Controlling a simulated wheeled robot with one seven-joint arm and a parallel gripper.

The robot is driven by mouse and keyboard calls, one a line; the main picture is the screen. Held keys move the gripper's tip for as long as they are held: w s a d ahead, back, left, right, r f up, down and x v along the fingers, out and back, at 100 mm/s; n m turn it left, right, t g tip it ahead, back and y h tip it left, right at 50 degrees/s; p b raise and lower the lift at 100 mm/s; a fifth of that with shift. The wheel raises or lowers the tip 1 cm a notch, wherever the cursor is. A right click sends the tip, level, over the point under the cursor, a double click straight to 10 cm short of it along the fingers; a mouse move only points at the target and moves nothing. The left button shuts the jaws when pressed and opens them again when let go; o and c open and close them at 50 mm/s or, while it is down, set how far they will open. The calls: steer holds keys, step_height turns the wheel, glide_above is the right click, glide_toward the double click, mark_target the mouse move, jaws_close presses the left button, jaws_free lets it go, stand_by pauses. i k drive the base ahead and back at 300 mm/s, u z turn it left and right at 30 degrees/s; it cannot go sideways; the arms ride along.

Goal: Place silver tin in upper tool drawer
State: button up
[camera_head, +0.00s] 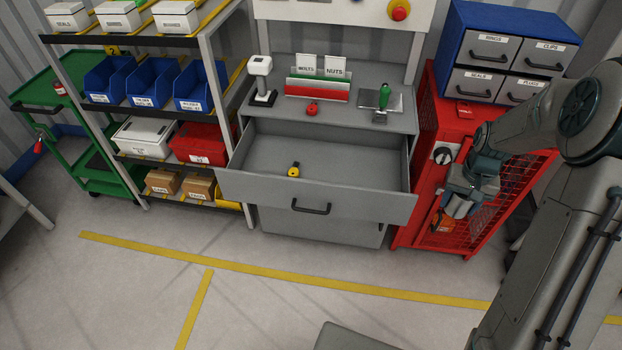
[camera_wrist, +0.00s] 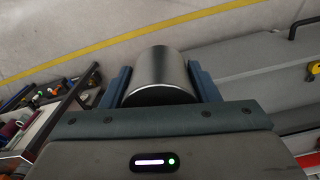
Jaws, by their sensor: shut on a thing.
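My gripper (camera_head: 457,200) is shut on the silver tin (camera_wrist: 160,72), a plain metal cylinder held between both blue-grey fingers in the wrist view. In the head view the gripper hangs in front of the red cabinet, right of the drawer, and the tin is mostly hard to make out. The upper tool drawer (camera_head: 270,190) is pulled open from the grey bench. A yellow tape measure (camera_head: 293,171) lies inside it, and the rest of its floor is bare. The drawer's grey front also shows at right in the wrist view (camera_wrist: 245,55).
The bench top (camera_head: 335,110) above the drawer holds a red item (camera_head: 312,109), a card rack and a green-handled tool. The red cabinet (camera_head: 480,225) stands close right of the drawer. A shelf (camera_head: 150,190) with bins stands at left. The floor in front is clear.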

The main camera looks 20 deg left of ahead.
mark_target(336, 174)
steer(key=u, duration=1)
steer(key=i, duration=0.1)
